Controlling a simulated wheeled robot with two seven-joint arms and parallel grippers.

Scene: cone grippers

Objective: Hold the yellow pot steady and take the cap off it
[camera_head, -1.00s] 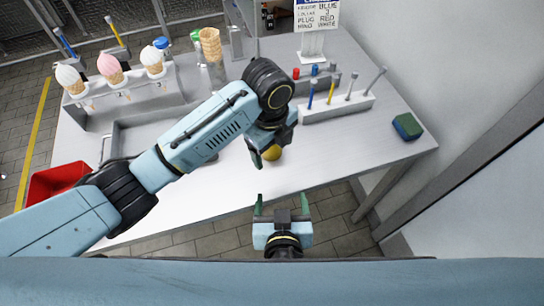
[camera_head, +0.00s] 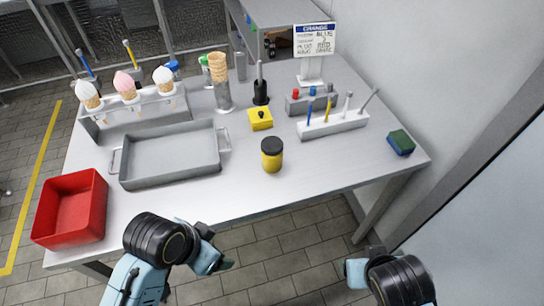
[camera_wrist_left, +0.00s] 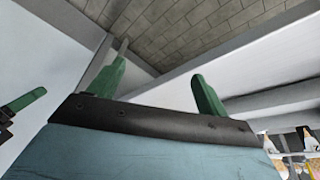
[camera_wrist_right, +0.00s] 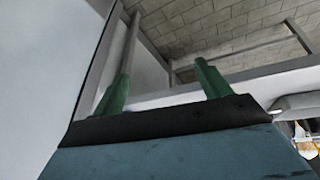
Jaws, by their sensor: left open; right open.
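The yellow pot (camera_head: 272,162) stands upright on the table near its front edge in the head view. Its black cap (camera_head: 272,145) sits on top of it. My left gripper (camera_head: 218,262) is in front of the table edge, left of and apart from the pot. My right gripper (camera_head: 352,272) is in front of the table at the lower right, also apart from the pot. In the left wrist view my left gripper (camera_wrist_left: 160,85) shows its green fingers spread and empty. In the right wrist view my right gripper (camera_wrist_right: 162,87) is likewise open and empty.
A grey tray (camera_head: 170,178) and a red bin (camera_head: 97,210) are to the left. Behind the pot are a yellow block with a black knob (camera_head: 260,124) and a tool rack (camera_head: 335,128). A green-blue sponge (camera_head: 401,143) lies right. The table around the pot is clear.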

